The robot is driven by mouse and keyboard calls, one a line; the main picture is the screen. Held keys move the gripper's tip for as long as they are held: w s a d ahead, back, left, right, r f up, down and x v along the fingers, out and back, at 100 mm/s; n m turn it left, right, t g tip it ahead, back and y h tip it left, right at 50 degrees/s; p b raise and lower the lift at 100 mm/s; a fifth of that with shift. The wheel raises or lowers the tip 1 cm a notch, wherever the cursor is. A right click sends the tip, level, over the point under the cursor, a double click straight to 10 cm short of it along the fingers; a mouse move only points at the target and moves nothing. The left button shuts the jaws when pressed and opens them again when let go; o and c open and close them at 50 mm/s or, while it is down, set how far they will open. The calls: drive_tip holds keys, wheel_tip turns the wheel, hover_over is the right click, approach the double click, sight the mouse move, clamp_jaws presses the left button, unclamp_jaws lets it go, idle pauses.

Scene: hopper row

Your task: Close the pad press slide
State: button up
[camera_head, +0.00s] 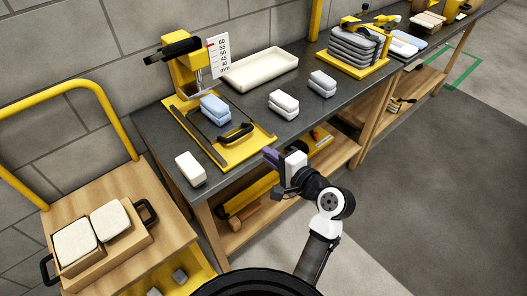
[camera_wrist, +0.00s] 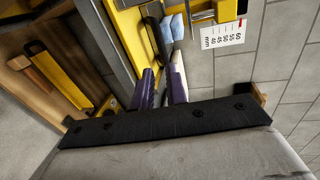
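The yellow pad press (camera_head: 187,72) stands on the dark bench against the wall. Its yellow slide plate (camera_head: 250,150) extends forward from the press toward the bench's front edge, with a black bar handle (camera_head: 235,133) near its front end. A stack of blue pads (camera_head: 215,108) lies on the slide, in front of the press head. My gripper (camera_head: 270,155) is at the slide's front right corner, apart from the handle. In the wrist view its purple fingers (camera_wrist: 162,78) stand apart with nothing visible between them, and the black handle (camera_wrist: 155,42) lies beyond their tips.
A white block (camera_head: 190,169) sits left of the slide, grey-white pad stacks (camera_head: 283,103) right of it. A cream tray (camera_head: 262,70) and a scale card (camera_head: 218,55) are behind. A wooden cart (camera_head: 150,230) stands left. Bare bench lies between the slide and the pad stacks.

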sight(247, 154)
drive_tip(key=shift+s+d+f+m, duration=0.1)
drive_tip(key=shift+s+d+m, duration=0.1)
drive_tip(key=shift+m, duration=0.6)
drive_tip(key=shift+c, duration=1.2)
drive_tip(key=shift+s+d+f+m+p, duration=0.1)
drive_tip(key=shift+s+m+p, duration=0.1)
drive_tip(key=shift+m, duration=0.35)
drive_tip(key=shift+s+d+f+m+p, duration=0.1)
drive_tip(key=shift+m+p, duration=0.05)
drive_tip(key=shift+m, duration=0.4)
clamp_jaws()
drive_tip(key=w+a+m+p, duration=0.1)
drive_tip(key=w+a+m, duration=0.1)
drive_tip(key=m, duration=0.2)
drive_tip(key=w+a+f+m+p, duration=0.1)
drive_tip(key=w+a+m+p, duration=0.1)
drive_tip(key=m, duration=0.3)
drive_tip(key=w+a+f+m+p, duration=0.1)
drive_tip(key=w+a+m+p, duration=0.1)
drive_tip(key=w+a+m, duration=0.1)
drive_tip(key=shift+w+f+m+t+y, duration=0.1)
drive_tip(key=shift+w+m+t+y, duration=0.25)
drive_tip(key=shift+w+m, duration=0.4)
drive_tip(key=shift+s, duration=0.1)
